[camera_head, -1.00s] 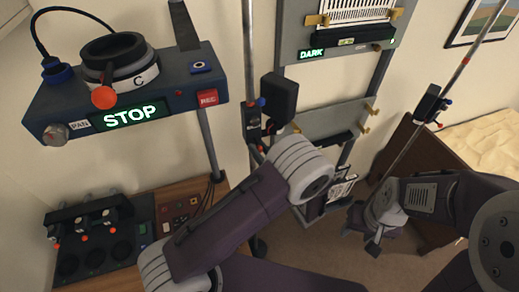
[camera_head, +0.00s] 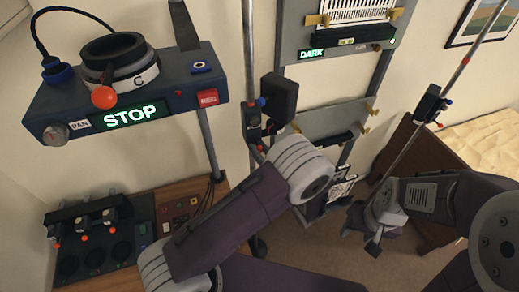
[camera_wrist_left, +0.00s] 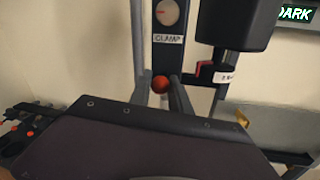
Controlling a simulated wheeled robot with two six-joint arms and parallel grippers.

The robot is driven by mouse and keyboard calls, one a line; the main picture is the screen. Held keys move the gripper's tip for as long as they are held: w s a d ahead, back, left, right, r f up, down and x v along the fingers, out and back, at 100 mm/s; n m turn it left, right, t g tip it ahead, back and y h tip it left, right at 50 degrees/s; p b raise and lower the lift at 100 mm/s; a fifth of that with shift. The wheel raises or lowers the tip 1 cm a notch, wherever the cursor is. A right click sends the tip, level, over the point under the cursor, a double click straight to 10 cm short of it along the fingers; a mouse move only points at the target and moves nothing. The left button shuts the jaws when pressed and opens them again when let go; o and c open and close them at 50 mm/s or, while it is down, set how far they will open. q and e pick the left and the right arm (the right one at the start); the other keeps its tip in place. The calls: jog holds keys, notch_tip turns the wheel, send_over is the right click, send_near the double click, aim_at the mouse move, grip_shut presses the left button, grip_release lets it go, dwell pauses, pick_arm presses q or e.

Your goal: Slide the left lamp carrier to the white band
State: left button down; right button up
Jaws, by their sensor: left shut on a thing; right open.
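The left lamp carrier (camera_head: 254,120) is a dark clamp block with blue and red knobs on the left upright pole (camera_head: 247,45). Its black lamp head (camera_head: 279,97) sticks out to the right. In the left wrist view the carrier (camera_wrist_left: 167,58) shows a CLAMP label, a round dial and an orange-red ball knob. My left gripper (camera_wrist_left: 172,92) is at the carrier just below the label, shut on it; its fingertips are mostly hidden by its own body. My right gripper (camera_head: 374,243) is open and empty, low on the right. I cannot make out a white band on the left pole.
A control box (camera_head: 125,105) with a lit STOP sign stands at the upper left. A frame with a DARK sign (camera_head: 311,53) is behind the carrier. A second pole with its own carrier (camera_head: 430,103) stands on the right. A wooden desk (camera_head: 180,187) with switches lies lower left.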

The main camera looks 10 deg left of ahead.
dwell(0.5)
pick_arm(q)
notch_tip(320, 180, down, 20)
jog(key=b, duration=1.6)
jog(key=c, duration=1.2)
grip_release()
jog(key=shift+f, duration=0.1)
jog(key=b+v, duration=0.3)
jog(key=v, duration=0.6)
